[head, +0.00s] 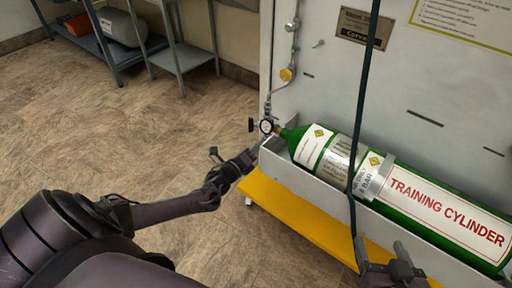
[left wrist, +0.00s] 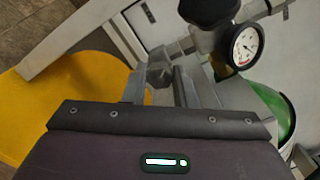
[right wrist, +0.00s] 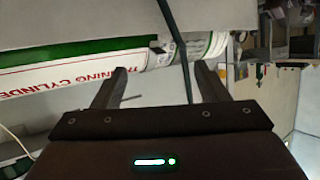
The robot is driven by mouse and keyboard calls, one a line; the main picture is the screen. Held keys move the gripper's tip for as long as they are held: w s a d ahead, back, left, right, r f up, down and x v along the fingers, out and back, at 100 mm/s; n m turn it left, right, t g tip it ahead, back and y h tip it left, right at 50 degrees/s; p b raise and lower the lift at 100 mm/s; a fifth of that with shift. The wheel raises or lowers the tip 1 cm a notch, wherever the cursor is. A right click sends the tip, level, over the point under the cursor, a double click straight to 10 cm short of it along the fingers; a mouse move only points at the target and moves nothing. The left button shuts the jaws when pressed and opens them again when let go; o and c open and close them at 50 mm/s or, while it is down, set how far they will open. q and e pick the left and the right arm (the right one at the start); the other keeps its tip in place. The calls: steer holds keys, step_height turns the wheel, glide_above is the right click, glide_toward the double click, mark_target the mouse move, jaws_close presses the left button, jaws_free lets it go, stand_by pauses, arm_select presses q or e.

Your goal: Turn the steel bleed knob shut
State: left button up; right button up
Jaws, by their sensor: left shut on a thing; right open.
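The steel bleed knob (left wrist: 160,75) is a small grey knob seen between my left fingers in the left wrist view. My left gripper (left wrist: 160,85) is shut on it. In the head view my left gripper (head: 252,158) is at the regulator end of the green cylinder (head: 312,148), and the knob is too small to make out. A round pressure gauge (left wrist: 245,46) and a black knob (left wrist: 208,10) sit just beyond it; the gauge also shows in the head view (head: 266,126). My right gripper (right wrist: 162,75) is open and empty, near the cylinder's front (head: 380,248).
The cylinder lies in a grey tray (head: 290,178) against a white panel (head: 410,90). A yellow step (head: 290,215) runs below. A dark hose (head: 362,100) hangs across the cylinder near my right gripper. The floor at left is open; shelves (head: 185,55) stand behind.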

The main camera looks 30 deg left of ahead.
arm_select(q)
steer(key=shift+f+m+p, duration=0.1)
steer(key=shift+m+p, duration=0.55)
steer(key=shift+m, duration=3.45)
arm_select(e)
steer(key=s+d+f+g+h, duration=0.1)
steer(key=s+f+g, duration=0.4)
steer(key=f, duration=0.3)
steer(key=shift+s+d+f+h, duration=0.25)
steer(key=shift+s+h, duration=0.15)
steer(key=shift+s, duration=0.4)
arm_select(q)
steer(key=o, duration=1)
steer(key=shift+s, duration=0.1)
